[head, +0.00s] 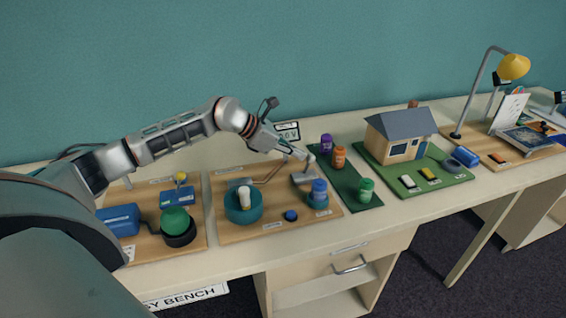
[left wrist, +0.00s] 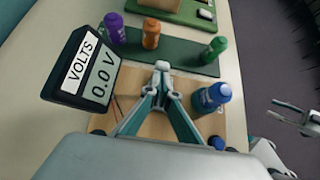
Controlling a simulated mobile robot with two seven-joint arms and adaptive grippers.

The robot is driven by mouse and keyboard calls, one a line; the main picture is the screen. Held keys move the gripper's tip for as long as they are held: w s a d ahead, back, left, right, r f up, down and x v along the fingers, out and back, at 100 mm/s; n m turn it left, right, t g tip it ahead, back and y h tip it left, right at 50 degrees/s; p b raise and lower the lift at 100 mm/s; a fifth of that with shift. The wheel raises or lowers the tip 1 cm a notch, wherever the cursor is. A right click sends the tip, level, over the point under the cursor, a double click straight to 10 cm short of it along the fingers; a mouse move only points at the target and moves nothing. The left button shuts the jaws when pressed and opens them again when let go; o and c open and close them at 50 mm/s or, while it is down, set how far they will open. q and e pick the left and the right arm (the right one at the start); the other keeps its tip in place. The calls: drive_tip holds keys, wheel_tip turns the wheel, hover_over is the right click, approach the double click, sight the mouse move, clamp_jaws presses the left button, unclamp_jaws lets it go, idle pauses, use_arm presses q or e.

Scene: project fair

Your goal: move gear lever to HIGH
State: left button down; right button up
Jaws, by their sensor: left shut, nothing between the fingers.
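The likely gear lever is a small yellow-topped lever (head: 180,178) on a blue block (head: 178,196) on the left wooden board; in the head view it stands roughly upright, and its labels are too small to read. My left gripper (head: 309,158) is shut and empty. It is well to the right of that lever, above the back right of the middle board, near the green mat. Its closed fingers also show in the left wrist view (left wrist: 162,68), over the wooden board. The lever is not in the left wrist view.
A meter reading 0.0 V (left wrist: 88,72) stands close by my left gripper. Purple (head: 326,143), orange (head: 339,157) and green (head: 366,190) jars stand on the green mat (head: 352,198). A blue jar (head: 319,192) and a teal bowl (head: 243,208) are on the middle board (head: 260,230).

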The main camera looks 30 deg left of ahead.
use_arm(q)
drive_tip(key=shift+a, duration=0.1)
use_arm(e)
drive_tip(key=shift+r, duration=0.1)
use_arm(q)
drive_tip(key=shift+r+p, duration=0.6)
drive_tip(key=shift+r, duration=0.2)
use_arm(e)
drive_tip(key=shift+r, duration=0.45)
use_arm(q)
drive_tip(key=shift+s, duration=0.1)
drive_tip(key=shift+s+a, duration=0.1)
drive_tip(key=shift+a, duration=0.05)
drive_tip(key=s+a+r, duration=0.4)
drive_tip(key=s+r, duration=0.1)
drive_tip(key=r, duration=0.5)
drive_tip(key=shift+s+a+r+b, duration=0.2)
drive_tip(key=shift+s+a+b, duration=0.2)
use_arm(e)
drive_tip(key=shift+s+a+f, duration=0.2)
drive_tip(key=shift+s, duration=0.3)
drive_tip(key=shift+s+a+f, duration=0.15)
drive_tip(key=shift+s+a, duration=0.05)
drive_tip(key=shift+s, duration=0.25)
